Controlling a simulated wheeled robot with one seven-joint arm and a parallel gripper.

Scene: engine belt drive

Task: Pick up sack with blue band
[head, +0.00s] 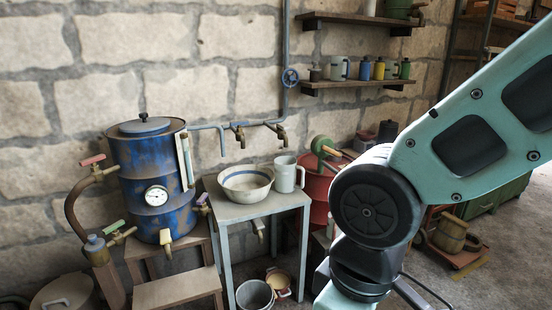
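I cannot make out a sack with a blue band in the head view. A pale bowl (247,183) with a blue band inside stands on the small grey table (245,208), but it is not a sack. My arm crosses the right side of the picture from the upper right down to the bottom middle. It hides part of the floor and whatever stands behind it. My gripper is not in view, so I cannot see whether it holds anything.
A grey mug (286,174) stands beside the bowl. A blue drum (143,190) with a gauge and taps stands at the left. A bucket (254,296) is below the table. Wall shelves (352,85) hold cups and small containers. Some floor (505,265) is bare at the far right.

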